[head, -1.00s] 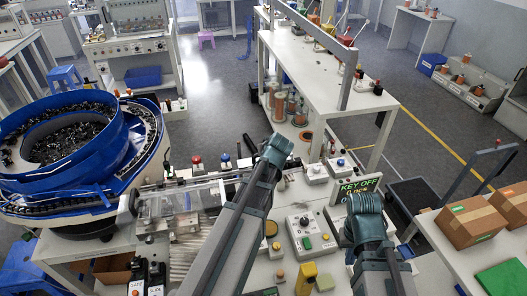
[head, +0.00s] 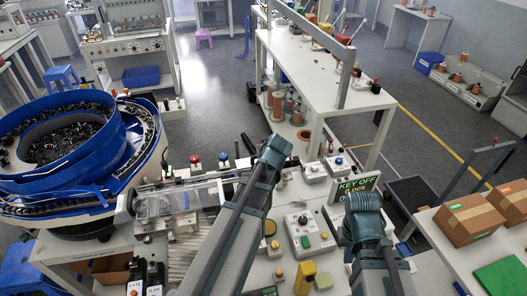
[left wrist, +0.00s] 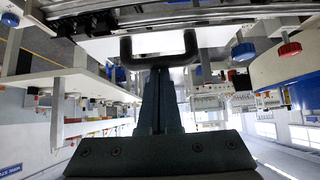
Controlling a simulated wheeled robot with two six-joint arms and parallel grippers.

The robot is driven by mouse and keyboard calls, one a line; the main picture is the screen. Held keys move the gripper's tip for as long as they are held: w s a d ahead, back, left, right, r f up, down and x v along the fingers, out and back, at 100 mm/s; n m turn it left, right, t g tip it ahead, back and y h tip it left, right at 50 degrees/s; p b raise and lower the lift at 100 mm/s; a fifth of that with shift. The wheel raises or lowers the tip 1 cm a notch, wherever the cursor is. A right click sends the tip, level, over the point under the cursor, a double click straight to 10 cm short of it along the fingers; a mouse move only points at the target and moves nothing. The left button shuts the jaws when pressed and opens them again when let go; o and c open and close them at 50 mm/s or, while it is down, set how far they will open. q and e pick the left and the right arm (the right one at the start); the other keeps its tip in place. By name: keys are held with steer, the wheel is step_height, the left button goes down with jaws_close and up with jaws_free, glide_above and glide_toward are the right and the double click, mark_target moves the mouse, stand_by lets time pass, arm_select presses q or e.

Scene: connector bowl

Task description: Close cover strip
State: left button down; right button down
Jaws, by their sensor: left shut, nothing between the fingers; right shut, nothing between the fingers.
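The clear cover strip (head: 178,201) lies along the track between the blue bowl feeder and my left arm in the head view. Its right end is hidden behind that arm, and I cannot tell whether it is fully down. My left gripper (left wrist: 160,72) is shut and empty in the left wrist view. Its tips are at a black U-shaped handle (left wrist: 126,50); I cannot tell whether they touch. In the head view the left gripper is hidden behind its arm. My right gripper (head: 362,203) is shut and apart from the cover, in front of the key-off display; its fingertips are hard to make out.
The blue bowl feeder (head: 125,130) stands at the left. A grey control box (head: 306,234) with buttons sits between my arms. The key-off display (head: 356,187) stands behind my right arm. A white bench (head: 320,85) is further back. Cardboard boxes (head: 468,218) stand at the right.

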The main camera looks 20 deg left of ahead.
arm_select(q)
steer(key=w+a+r+p, duration=0.2)
steer(key=w, duration=0.1)
steer(key=shift+a+r+p, duration=0.1)
steer(key=shift+r+p, duration=0.25)
steer(key=shift+r, duration=0.05)
steer(key=s+f+p+v, duration=0.1)
steer(key=p+v, duration=0.4)
steer(key=v, duration=0.5)
steer(key=shift+d+f, duration=0.2)
steer(key=shift+d, duration=0.15)
steer(key=s+d+f+m+g+h+b, duration=0.4)
steer(key=s+d+f+m+g+b, duration=0.3)
steer(key=s+d+f, duration=1)
steer(key=s+d+m+b, duration=0.3)
steer(key=d+m, duration=0.1)
steer(key=shift+s+g, duration=0.2)
steer(key=shift+g, duration=0.2)
steer(key=c, duration=1.5)
jaws_free()
steer(key=shift+f, duration=0.1)
steer(key=shift+c, duration=0.2)
